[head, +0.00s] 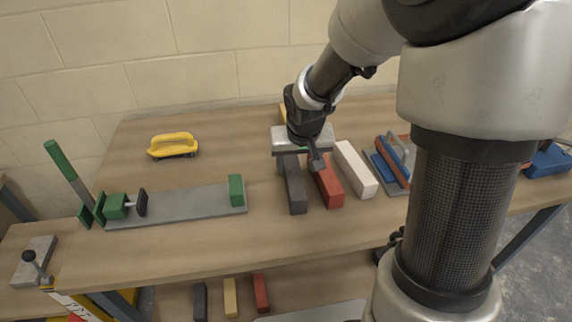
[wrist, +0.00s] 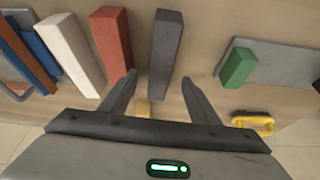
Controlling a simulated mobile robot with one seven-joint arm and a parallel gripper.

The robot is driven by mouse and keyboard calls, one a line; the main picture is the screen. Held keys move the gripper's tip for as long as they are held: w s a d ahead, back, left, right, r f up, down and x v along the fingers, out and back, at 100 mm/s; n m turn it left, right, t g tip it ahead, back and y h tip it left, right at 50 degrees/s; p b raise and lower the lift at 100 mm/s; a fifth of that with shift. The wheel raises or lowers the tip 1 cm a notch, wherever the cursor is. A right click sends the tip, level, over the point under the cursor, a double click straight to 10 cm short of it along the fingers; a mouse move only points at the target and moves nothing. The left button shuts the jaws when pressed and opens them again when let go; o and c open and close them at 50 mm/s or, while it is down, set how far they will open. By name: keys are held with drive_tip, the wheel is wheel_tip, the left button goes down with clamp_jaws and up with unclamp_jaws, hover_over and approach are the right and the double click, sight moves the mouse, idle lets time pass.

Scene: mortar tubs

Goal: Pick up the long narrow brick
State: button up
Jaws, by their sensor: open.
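Three long bricks lie side by side on the bench: a dark grey one (head: 295,192), a red one (head: 331,188) and a cream one (head: 356,170). They also show in the wrist view as grey (wrist: 165,50), red (wrist: 112,45) and cream (wrist: 70,52). The grey one looks long and narrow. My gripper (head: 299,165) is open and empty over the far ends of the grey and red bricks. In the wrist view its fingertips (wrist: 160,78) straddle the grey brick's near end; I cannot tell their height. A yellow brick (head: 282,113) is mostly hidden behind my gripper.
Blue and orange tools (head: 389,165) lie right of the cream brick. A grey plate (head: 180,207) with a green block (head: 236,190) and a clamp lies left. A yellow-handled tool (head: 173,145) is at back left. Smaller bricks (head: 230,297) sit on a lower shelf.

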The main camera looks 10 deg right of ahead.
sight(294, 174)
drive_tip(key=b+x, duration=0.2)
drive_tip(key=x, duration=0.7)
drive_tip(key=shift+a, duration=0.1)
drive_tip(key=shift+s+r, duration=0.1)
clamp_jaws()
